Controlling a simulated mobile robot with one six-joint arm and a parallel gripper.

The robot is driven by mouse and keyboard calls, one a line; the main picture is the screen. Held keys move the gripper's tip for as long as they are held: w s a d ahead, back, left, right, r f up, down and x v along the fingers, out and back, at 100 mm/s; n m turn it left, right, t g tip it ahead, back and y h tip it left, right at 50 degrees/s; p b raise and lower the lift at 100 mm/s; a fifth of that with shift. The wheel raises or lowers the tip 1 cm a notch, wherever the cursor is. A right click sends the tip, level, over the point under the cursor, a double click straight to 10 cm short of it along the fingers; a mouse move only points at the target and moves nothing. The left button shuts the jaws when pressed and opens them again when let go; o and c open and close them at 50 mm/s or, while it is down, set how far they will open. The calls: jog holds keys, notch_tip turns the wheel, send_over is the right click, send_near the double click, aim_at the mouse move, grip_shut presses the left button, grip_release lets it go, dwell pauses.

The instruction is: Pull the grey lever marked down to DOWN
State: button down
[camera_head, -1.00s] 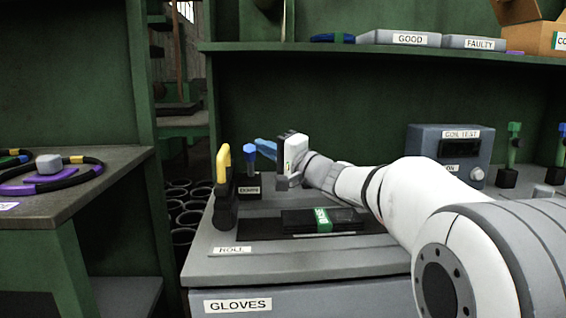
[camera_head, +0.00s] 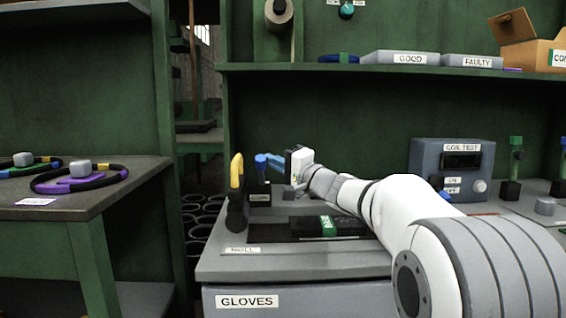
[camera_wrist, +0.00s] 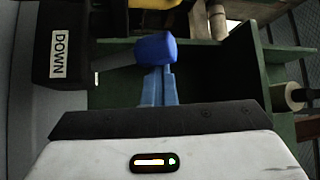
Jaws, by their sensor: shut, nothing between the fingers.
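The lever stands upright on a dark block with a DOWN label (camera_head: 260,197), at the back left of the grey bench top. It has a blue knob (camera_head: 261,159) on a thin stem. In the wrist view the knob (camera_wrist: 155,47) is just beyond the tips of my gripper (camera_wrist: 157,72), and the stem (camera_wrist: 113,60) runs to the DOWN block (camera_wrist: 57,50). My gripper (camera_head: 270,161) has blue fingers, shut and empty, at knob height on its right side. I cannot tell whether they touch the knob.
A yellow-topped dark handle (camera_head: 237,172) stands close to the left of the lever. A dark mat with a black and green roll (camera_head: 328,226) lies in front. A COIL TEST box (camera_head: 427,160) stands at the right. A shelf (camera_head: 400,70) runs above.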

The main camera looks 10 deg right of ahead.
notch_tip(320, 180, up, 2)
jog(key=w+d+p, duration=0.2)
jog(key=w, duration=0.1)
jog(key=s+d+f, duration=0.4)
jog(key=s+d, duration=0.2)
jog(key=shift+s+d, duration=0.25)
jog(key=shift+d, duration=0.05)
jog(key=s+a+r+n+g+h+p, duration=0.1)
jog(key=s+a+g+p, duration=0.2)
jog(key=s+p, duration=0.3)
jog(key=s+a+n+g+h+p, duration=0.2)
jog(key=s+a+g+p, duration=0.15)
jog(key=s+p, duration=0.3)
jog(key=s+a+r+n+g+h+p, duration=0.1)
jog(key=s+a+g+p, duration=0.15)
jog(key=s+p, duration=0.3)
jog(key=s+d+r+n+g+h+p, duration=0.1)
jog(key=s+d+r+h+p, duration=0.1)
jog(key=s+d+h+p, duration=0.2)
jog(key=s+d+r+n+g+h+p, duration=0.2)
jog(key=s+d+h+p, duration=0.3)
jog(key=s+p, duration=0.6)
jog(key=shift+d+r+n+g+p, duration=0.35)
jog(key=shift+d+p, duration=0.15)
jog(key=shift+p, duration=0.45)
